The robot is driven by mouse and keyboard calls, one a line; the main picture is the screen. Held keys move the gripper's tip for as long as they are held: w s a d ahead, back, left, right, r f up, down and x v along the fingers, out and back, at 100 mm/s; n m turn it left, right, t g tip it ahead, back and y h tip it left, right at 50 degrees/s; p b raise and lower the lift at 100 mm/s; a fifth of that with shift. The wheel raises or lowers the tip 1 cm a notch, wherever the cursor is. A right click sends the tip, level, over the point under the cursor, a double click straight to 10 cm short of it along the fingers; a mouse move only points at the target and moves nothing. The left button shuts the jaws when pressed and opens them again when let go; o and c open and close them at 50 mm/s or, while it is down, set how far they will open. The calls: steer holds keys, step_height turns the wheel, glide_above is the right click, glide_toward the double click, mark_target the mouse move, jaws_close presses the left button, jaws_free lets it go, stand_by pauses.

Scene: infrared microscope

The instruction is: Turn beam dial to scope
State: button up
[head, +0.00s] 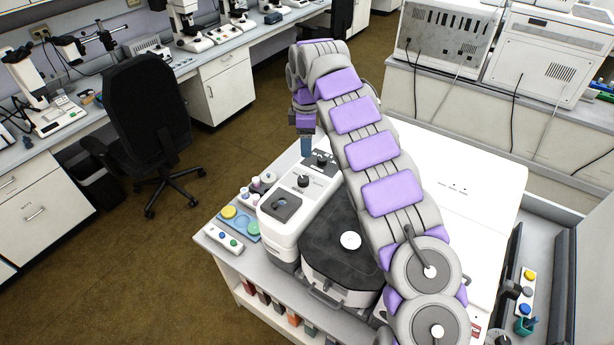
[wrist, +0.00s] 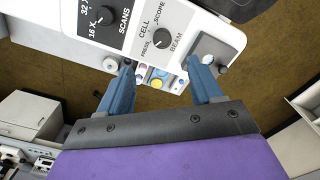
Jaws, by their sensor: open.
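The larger SCANS dial (wrist: 103,17) sits beside the beam dial. A square dark recess (head: 281,206) is at the instrument's near end. Small jars and a blue tray (head: 244,228) stand to its left. An office chair (head: 148,115) stands on the open floor at left.

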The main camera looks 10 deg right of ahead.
glide_above(304, 179)
steer(key=a, duration=0.1)
step_height(304, 179, down, 7)
steer(key=shift+r, duration=0.1)
steer(key=f, duration=0.2)
steer(key=d+f, duration=0.1)
steer(key=f, duration=0.1)
steer(key=d+f, duration=0.1)
steer(key=f, duration=0.1)
steer(key=shift+w+f+b, duration=0.1)
steer(key=shift+f+b, duration=0.15)
steer(key=shift+b, duration=0.15)
steer(key=shift+a+f, duration=0.45)
steer(key=shift+a, duration=0.4)
steer(key=shift+d, duration=0.55)
steer(key=c, duration=0.7)
steer(key=shift+a, duration=0.2)
steer(key=c, duration=0.4)
